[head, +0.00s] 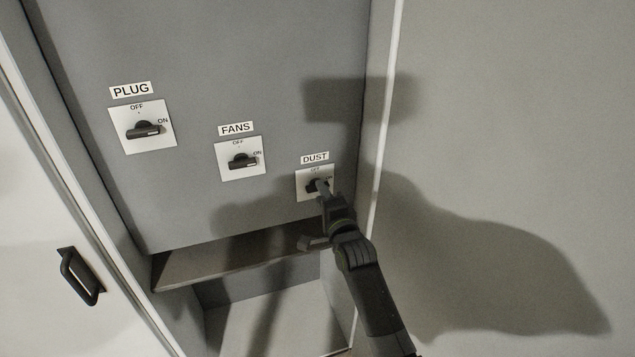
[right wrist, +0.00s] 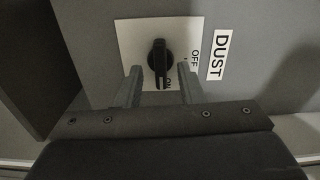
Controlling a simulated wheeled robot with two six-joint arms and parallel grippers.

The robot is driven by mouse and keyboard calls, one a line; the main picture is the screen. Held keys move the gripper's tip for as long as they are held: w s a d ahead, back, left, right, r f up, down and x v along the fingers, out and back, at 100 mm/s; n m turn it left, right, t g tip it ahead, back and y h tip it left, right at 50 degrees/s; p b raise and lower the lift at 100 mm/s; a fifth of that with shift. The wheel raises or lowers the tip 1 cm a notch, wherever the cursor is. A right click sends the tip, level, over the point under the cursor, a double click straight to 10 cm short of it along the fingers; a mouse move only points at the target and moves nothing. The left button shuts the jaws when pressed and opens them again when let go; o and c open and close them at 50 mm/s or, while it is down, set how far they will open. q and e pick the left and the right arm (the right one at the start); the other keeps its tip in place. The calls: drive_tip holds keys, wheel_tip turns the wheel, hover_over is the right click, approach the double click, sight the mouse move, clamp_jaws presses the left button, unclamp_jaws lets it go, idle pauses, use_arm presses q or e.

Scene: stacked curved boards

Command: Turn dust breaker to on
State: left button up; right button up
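The dust breaker is a black rotary knob on a white square plate (head: 303,192) under a DUST label (head: 315,158). In the right wrist view the black knob (right wrist: 159,58) shows clearly, its long handle lying toward the ON mark, not toward OFF. My right gripper (head: 322,188) is at the knob and partly covers it in the head view. In the right wrist view its two fingers (right wrist: 158,72) are apart, one on each side of the handle, with gaps visible. Whether the tips touch the plate is unclear. My left gripper is not in view.
The PLUG knob (head: 144,130) and FANS knob (head: 243,161) sit to the left on the same grey panel, both handles toward ON. An open shelf space (head: 270,315) lies below. A side wall (head: 500,120) stands close on the right. A black door handle (head: 80,277) is at lower left.

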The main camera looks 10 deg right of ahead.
drive_tip(key=s, duration=0.2)
drive_tip(key=s+p, duration=0.1)
drive_tip(key=s, duration=0.1)
drive_tip(key=shift+s+d, duration=0.2)
drive_tip(key=shift+s, duration=0.2)
